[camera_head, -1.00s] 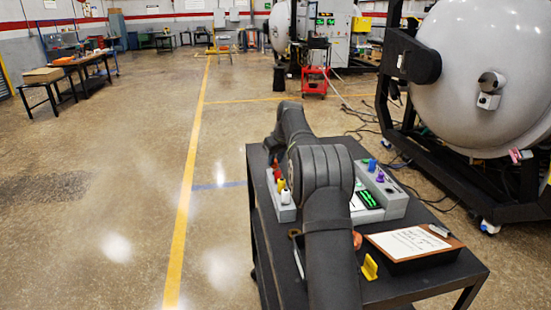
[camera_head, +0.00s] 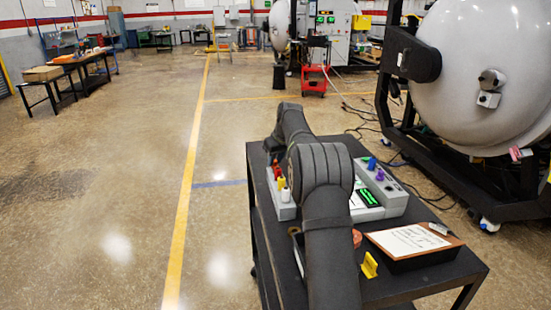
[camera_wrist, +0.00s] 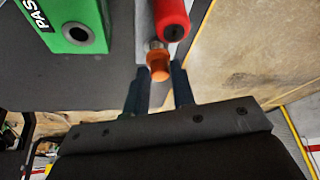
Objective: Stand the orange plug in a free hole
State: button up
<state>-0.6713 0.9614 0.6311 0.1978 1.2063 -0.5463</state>
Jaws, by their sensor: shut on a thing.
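The orange plug (camera_wrist: 159,69) lies between the fingertips of my gripper (camera_wrist: 160,76) in the wrist view, and the jaws are shut on it. A paler ring shows at its upper end in the picture. It appears close to a red plug (camera_wrist: 171,18) and the grey strip of the test box. Whether it touches the box or a hole I cannot tell. In the head view my arm hides the fingertips and the orange plug. The grey test box (camera_head: 393,208) stands on the black cart, with red, yellow and white plugs at its left end.
Blue (camera_head: 372,163) and purple plugs stand at the box's right part. A green PASS panel with a round hole (camera_wrist: 78,34) shows in the wrist view. A clipboard (camera_head: 415,242) and a yellow piece (camera_head: 370,265) lie on the cart's (camera_head: 430,283) near side.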

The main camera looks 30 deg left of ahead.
jog(key=shift+f, duration=0.7)
dwell(0.3)
jog(key=o, duration=1.5)
jog(key=shift+c, duration=0.2)
jog(key=shift+r, duration=2.5)
